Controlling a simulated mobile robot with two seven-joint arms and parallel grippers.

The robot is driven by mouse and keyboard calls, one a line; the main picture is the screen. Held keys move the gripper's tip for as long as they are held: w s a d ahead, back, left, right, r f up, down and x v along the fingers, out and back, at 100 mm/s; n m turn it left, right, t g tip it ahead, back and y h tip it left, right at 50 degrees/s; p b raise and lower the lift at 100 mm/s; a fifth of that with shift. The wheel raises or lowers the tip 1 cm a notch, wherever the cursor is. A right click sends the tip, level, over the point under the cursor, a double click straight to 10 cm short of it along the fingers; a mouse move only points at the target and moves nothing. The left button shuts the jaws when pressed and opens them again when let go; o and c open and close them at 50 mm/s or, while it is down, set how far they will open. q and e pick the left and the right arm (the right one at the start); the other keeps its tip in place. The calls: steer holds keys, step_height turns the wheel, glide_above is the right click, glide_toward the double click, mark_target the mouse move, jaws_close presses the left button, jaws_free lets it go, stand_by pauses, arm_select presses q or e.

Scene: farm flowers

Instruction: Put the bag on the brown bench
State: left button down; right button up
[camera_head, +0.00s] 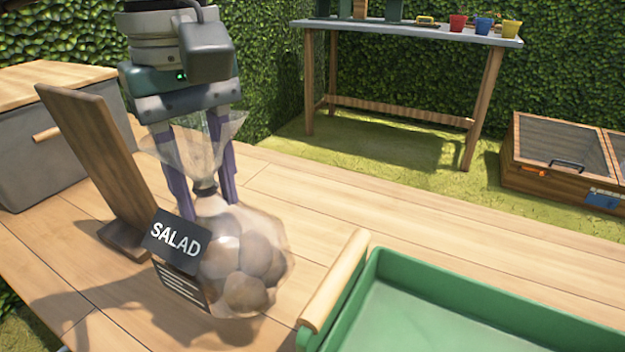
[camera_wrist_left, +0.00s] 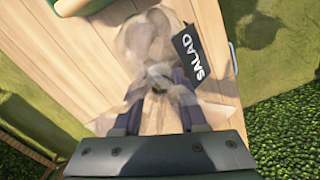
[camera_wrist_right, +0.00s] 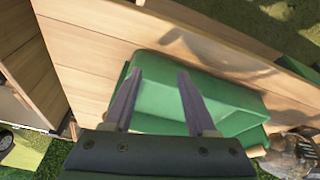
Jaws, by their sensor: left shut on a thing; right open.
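A clear bag of brownish round produce (camera_head: 243,262) with a dark "SALAD" label hangs from my left gripper (camera_head: 203,192). The gripper's purple fingers are shut on the bag's gathered neck. The left wrist view shows the same bag (camera_wrist_left: 150,40) beyond the fingers. The bag is over the light brown wooden bench top (camera_head: 420,215); whether its bottom touches the wood, I cannot tell. My right gripper (camera_wrist_right: 158,78) is open and empty, above the green tray (camera_wrist_right: 225,105). It is out of sight in the head view.
The green tray (camera_head: 400,258) with a wooden handle stands right of the bag. A dark wooden upright piece (camera_head: 95,150) and a grey box with wooden lid (camera_head: 60,140) are at left. A table (camera_head: 400,30) with small pots is behind. Bare planks lie behind the tray.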

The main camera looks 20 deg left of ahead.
mark_target(218, 237)
arm_select(q)
steer(key=shift+f+b, duration=0.6)
steer(key=shift+f, duration=2.6)
arm_select(e)
steer(key=shift+f, duration=0.75)
arm_select(q)
steer(key=shift+f, duration=0.15)
arm_select(e)
steer(key=shift+f, duration=0.2)
arm_select(q)
steer(key=shift+c, duration=2.3)
jaws_free()
arm_select(e)
steer(key=shift+r, duration=0.1)
